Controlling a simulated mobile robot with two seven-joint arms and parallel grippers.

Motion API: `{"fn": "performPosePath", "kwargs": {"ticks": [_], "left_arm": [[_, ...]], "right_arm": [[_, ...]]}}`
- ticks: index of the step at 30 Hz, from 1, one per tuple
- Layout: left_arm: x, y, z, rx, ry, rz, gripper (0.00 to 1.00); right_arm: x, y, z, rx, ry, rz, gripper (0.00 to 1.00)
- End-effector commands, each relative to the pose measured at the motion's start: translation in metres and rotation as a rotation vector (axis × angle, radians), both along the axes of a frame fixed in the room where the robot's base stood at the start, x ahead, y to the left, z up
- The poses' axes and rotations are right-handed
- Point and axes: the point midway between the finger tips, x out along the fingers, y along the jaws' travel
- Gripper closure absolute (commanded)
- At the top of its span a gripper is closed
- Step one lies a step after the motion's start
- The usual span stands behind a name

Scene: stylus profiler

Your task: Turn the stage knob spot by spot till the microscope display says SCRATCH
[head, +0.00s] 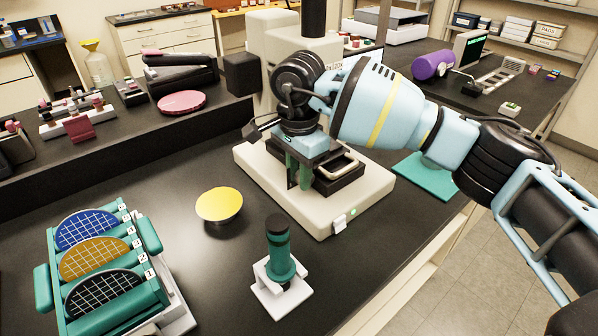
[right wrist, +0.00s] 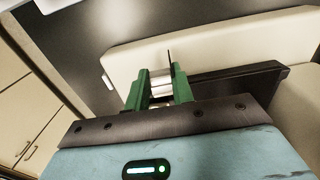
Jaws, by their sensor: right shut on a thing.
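The profiler stands mid-bench, with a pale base (head: 262,172) and a dark stage (head: 340,178) bearing a metal-rimmed part. My right gripper (head: 298,178) points down at the left side of this stage, partly hidden by its own wrist. In the right wrist view its green fingers (right wrist: 161,80) are shut on a small silvery knob (right wrist: 155,84), seen between them against the pale base. A small dark screen with green marks (head: 470,48) stands at the back right; its text is too small to read. My left gripper is not in view.
A yellow disc (head: 219,205) and a green cylinder on a white stand (head: 281,262) are in front of the profiler. A green rack (head: 150,240) with gridded wafers is at the front left. A teal mat (head: 425,178) lies right. Bare bench separates them.

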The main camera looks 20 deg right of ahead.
Motion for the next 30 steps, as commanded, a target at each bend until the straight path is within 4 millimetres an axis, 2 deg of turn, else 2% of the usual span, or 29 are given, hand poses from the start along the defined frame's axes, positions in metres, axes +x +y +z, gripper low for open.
{"fn": "performPosePath", "kwargs": {"ticks": [8,18,30], "left_arm": [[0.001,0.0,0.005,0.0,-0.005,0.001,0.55],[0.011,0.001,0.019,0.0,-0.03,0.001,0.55],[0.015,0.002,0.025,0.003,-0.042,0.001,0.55]], "right_arm": [[-0.001,0.002,0.0,-0.091,-0.036,0.003,0.99],[-0.003,0.007,-0.004,-0.345,-0.141,0.003,0.99],[-0.004,0.01,-0.013,-0.62,-0.253,0.001,0.99]]}}
